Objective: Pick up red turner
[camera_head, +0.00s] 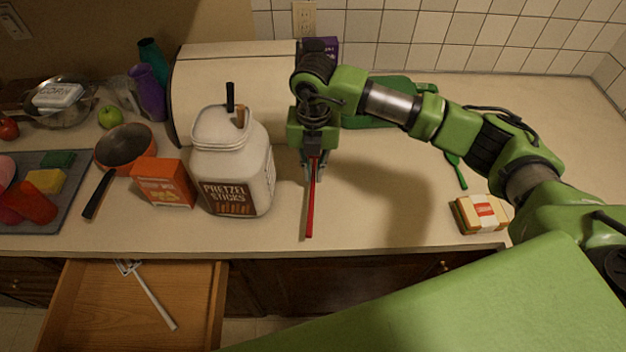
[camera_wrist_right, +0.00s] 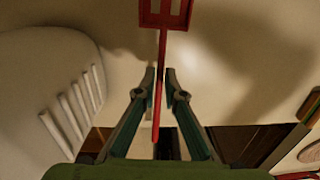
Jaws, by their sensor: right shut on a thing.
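The red turner (camera_head: 310,205) is in the jaws of my right gripper (camera_head: 313,172), right of the pretzel jar in the head view. Its handle points toward the counter's front edge. In the right wrist view the turner (camera_wrist_right: 162,50) has its slotted head at the top and its handle running between the fingers. My right gripper (camera_wrist_right: 162,85) is shut on the handle. In the head view my gripper and wrist hide the turner's head. I cannot tell if the turner touches the counter. My left gripper is not in view.
The pretzel sticks jar (camera_head: 255,175) stands close left of the turner. An orange box (camera_head: 163,183) and a pan (camera_head: 125,148) are farther left. An open drawer (camera_head: 205,300) is at the lower left. Counter between turner and packet is clear.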

